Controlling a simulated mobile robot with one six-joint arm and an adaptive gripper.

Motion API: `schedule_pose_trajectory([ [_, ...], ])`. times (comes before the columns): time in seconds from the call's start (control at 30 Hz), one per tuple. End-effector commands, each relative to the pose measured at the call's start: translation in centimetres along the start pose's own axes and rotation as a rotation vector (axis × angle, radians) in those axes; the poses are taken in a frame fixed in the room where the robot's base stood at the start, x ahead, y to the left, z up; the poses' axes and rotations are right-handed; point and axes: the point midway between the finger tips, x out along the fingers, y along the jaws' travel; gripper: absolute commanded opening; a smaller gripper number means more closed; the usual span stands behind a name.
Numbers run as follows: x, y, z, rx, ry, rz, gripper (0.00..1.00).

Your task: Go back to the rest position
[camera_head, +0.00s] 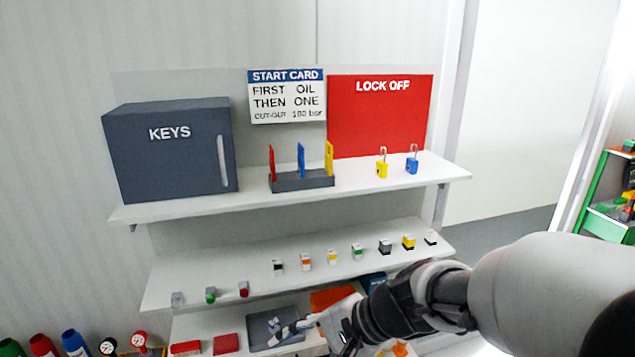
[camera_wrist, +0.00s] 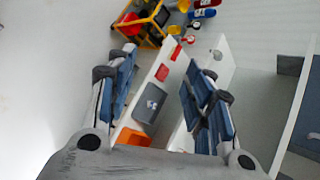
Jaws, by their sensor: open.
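My gripper (camera_wrist: 160,100) is open and empty in the wrist view, its two blue-padded fingers spread apart. In the head view my arm reaches in from the right, and my gripper (camera_head: 283,333) is in front of the lowest shelf, close to the grey tray (camera_head: 258,322). I cannot tell from the head view whether it touches the tray.
Shelves hold a dark KEYS cabinet (camera_head: 170,150), a card rack (camera_head: 302,181), two padlocks (camera_head: 382,168) and a row of small blocks (camera_head: 333,257). Red items (camera_head: 226,344) and an orange item (camera_head: 333,298) lie on the lowest shelf. A green rack (camera_head: 597,190) stands far right.

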Motion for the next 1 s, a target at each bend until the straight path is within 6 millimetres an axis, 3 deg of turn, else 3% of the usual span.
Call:
schedule_pose_trajectory([
  [0.1, -4.0, 3.2, 2.7, -0.231, 0.077, 0.118, 0.47],
  [0.2, -7.0, 6.3, 4.0, -0.409, 0.155, 0.231, 0.47],
  [0.4, -12.8, 12.1, 4.5, -0.695, 0.332, 0.461, 0.47],
  [0.5, -15.1, 13.9, 4.3, -0.785, 0.405, 0.550, 0.47],
  [0.7, -17.2, 15.6, 4.0, -0.861, 0.474, 0.640, 0.47],
  [0.9, -17.4, 15.7, 3.9, -0.865, 0.476, 0.648, 0.47],
  [1.0, -17.3, 15.7, 3.9, -0.865, 0.476, 0.647, 0.41],
])
